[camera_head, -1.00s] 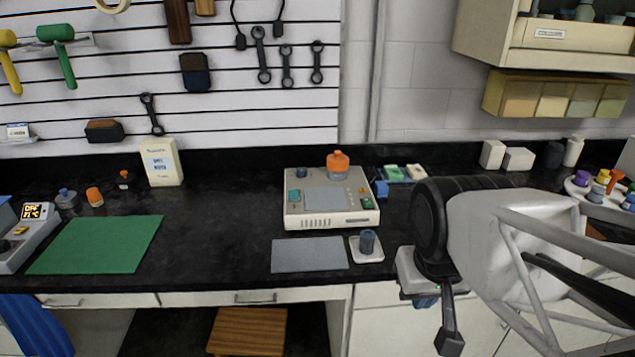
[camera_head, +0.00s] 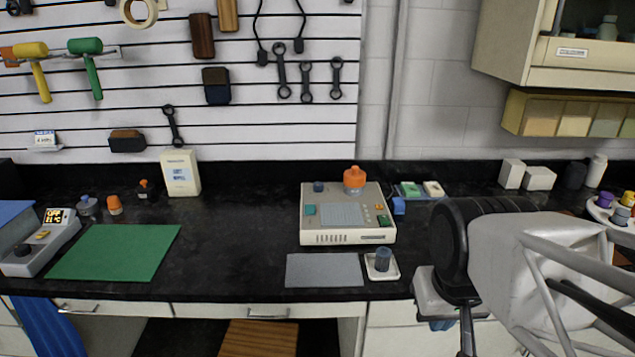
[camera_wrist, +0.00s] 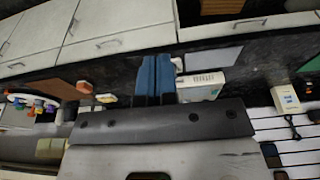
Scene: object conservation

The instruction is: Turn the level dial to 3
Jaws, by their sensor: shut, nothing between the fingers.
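A grey device (camera_head: 42,243) with a lit display stands at the far left of the bench. A dark round knob (camera_head: 22,250) shows on its sloped face. A beige box-shaped device (camera_head: 348,238) stands mid-bench, with small coloured parts and a dark blue knob-like part (camera_head: 318,186) on top. No level marks or numerals are readable on either, so I cannot tell which part is the level dial. My gripper (camera_head: 440,325) is at the bench's front edge, right of the beige device and apart from it. Its blue fingers (camera_wrist: 155,78) are shut and empty in the wrist view.
A grey mat (camera_head: 324,270) and a white tray (camera_head: 392,272) with a dark blue cylinder lie before the beige device. An orange-topped bottle (camera_head: 354,180) stands at its back. A green mat (camera_head: 115,252) lies left. Bare black bench (camera_head: 240,235) lies between.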

